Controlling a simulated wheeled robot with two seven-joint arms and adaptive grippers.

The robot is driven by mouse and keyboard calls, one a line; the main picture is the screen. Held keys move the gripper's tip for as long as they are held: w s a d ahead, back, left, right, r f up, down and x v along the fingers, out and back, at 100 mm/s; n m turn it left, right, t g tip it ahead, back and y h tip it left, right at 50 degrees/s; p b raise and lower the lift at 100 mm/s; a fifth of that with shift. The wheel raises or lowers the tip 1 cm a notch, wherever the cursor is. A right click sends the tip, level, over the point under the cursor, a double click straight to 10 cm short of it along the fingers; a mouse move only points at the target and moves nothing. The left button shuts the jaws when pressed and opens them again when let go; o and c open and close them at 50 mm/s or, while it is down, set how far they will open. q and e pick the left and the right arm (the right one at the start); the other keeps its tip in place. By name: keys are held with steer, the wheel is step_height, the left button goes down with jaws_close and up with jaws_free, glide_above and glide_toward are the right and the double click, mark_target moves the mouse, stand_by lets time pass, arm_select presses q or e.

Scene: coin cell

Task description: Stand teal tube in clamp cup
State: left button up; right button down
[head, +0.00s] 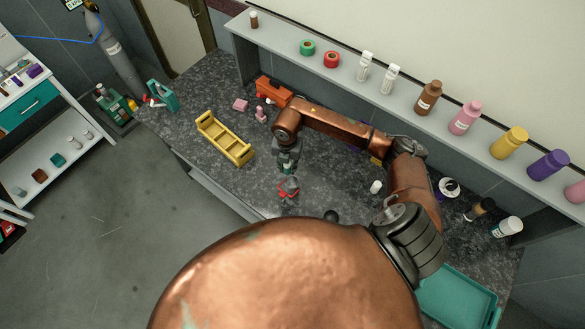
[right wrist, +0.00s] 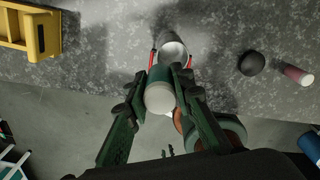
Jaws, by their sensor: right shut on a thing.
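The teal tube (right wrist: 160,84) has a pale end that faces the camera in the right wrist view. My right gripper (right wrist: 167,88) is shut on it, with a dark green finger on each side. The clamp cup (right wrist: 173,50), a grey round cup with red parts at its sides, is just beyond the tube's far end. I cannot tell whether that end is above the cup or inside it. In the head view my right gripper (head: 288,167) points down just above the clamp cup (head: 288,187) near the counter's front edge. My left gripper is not in view.
A yellow rack (head: 225,137) stands to the left on the dark counter (head: 205,85). A black ball (right wrist: 251,63) and a pinkish tube (right wrist: 297,75) lie right of the cup. A teal tray (head: 455,300) is at the lower right. Bottles line the back shelf (head: 285,55).

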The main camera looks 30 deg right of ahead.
steer(key=s+m+p, duration=0.1)
steer(key=m, duration=0.5)
steer(key=m+b, duration=0.1)
steer(key=b, duration=0.3)
glide_above(292, 178)
steer(key=s+a, duration=0.1)
steer(key=s, duration=0.1)
steer(key=shift+f, duration=3.9)
steer(key=shift+s, duration=0.1)
steer(key=c, duration=1.6)
jaws_free()
steer(key=shift+r, duration=0.1)
step_height(292, 178, up, 12)
